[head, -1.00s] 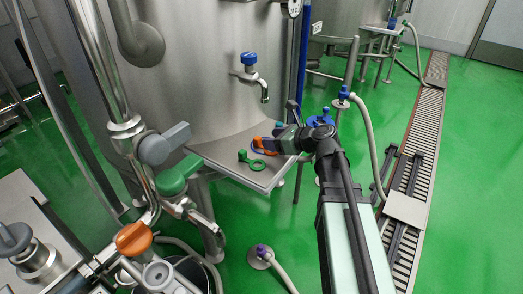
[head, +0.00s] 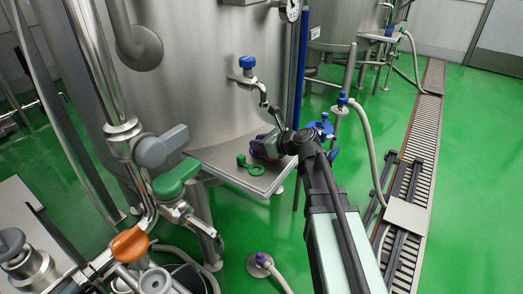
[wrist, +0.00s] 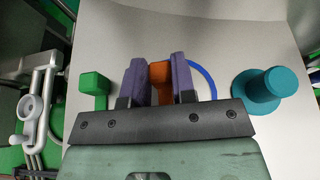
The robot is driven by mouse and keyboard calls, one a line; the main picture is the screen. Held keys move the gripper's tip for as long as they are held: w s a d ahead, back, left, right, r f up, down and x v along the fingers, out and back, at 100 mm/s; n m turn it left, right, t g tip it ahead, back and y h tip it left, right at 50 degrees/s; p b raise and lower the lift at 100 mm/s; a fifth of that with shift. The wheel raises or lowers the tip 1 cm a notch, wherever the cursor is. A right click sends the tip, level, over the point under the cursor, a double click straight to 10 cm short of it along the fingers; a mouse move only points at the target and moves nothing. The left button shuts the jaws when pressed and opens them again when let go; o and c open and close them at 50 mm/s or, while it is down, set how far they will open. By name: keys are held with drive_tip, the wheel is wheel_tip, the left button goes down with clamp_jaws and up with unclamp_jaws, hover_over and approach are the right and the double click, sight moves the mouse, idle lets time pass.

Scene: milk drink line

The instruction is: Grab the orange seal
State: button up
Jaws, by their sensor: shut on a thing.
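The orange seal (wrist: 160,76) stands between the two purple fingers of my gripper (wrist: 160,84) in the wrist view. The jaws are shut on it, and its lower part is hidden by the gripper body. In the head view my gripper (head: 264,148) is low over the steel shelf (head: 222,163), and it hides the orange seal there. A green seal (head: 250,166) lies on the shelf just left of the gripper; it also shows in the wrist view (wrist: 93,86).
A blue ring (wrist: 211,78) lies close to the right finger, partly hidden. A teal seal (wrist: 262,90) stands farther right. A blue-topped tap (head: 247,64) sticks out of the tank above the shelf. Valve handles (head: 176,179) are to the left.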

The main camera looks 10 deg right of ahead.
drive_tip(key=shift+r, duration=0.1)
drive_tip(key=shift+s+d+r+p, duration=0.1)
drive_tip(key=shift+r+p, duration=0.2)
drive_tip(key=shift+p, duration=0.1)
wheel_tip(320, 180, up, 6)
drive_tip(key=p, duration=0.6)
drive_tip(key=s+d, duration=0.6)
drive_tip(key=s, duration=0.1)
drive_tip(key=s+d, duration=0.7)
drive_tip(key=shift+s+d+r, duration=0.1)
drive_tip(key=shift+s+d, duration=0.1)
drive_tip(key=shift+s, duration=0.05)
